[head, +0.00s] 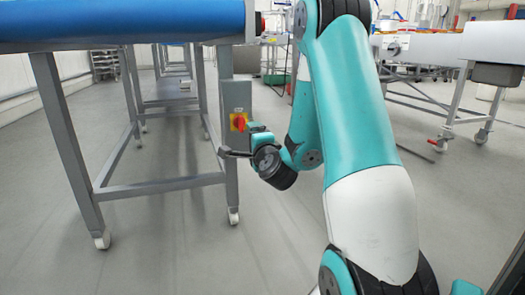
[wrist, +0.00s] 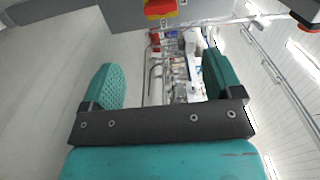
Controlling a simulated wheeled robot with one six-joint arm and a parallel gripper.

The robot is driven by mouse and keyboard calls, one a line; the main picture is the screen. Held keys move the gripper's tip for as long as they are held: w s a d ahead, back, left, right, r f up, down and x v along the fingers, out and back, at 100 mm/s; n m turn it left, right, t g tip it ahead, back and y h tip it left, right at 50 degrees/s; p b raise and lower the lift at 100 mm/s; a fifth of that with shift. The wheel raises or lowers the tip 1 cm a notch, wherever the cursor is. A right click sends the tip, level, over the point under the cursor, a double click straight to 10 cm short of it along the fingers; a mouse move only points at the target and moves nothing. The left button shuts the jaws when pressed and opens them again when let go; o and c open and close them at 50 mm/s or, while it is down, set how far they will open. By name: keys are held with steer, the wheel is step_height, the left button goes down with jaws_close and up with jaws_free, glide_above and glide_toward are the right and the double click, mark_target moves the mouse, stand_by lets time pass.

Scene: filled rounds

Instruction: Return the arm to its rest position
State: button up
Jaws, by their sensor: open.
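My teal and white arm (head: 360,110) rises from the lower right of the head view and bends over at the top. Its far end folds down to my gripper (head: 243,146), which hangs beside the leg of the blue-topped conveyor. In the wrist view my gripper (wrist: 163,82) has its two teal fingers wide apart with nothing between them. Part of the gripper is hard to make out in the head view.
The blue conveyor (head: 120,22) stands at left on a grey wheeled frame. A red switch on a yellow plate (head: 238,122) sits on its grey box, close to my gripper; the switch also shows in the wrist view (wrist: 160,8). Floor (head: 190,250) below is clear.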

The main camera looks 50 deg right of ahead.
steer(key=shift+s+a, duration=0.25)
steer(key=shift+s, duration=0.2)
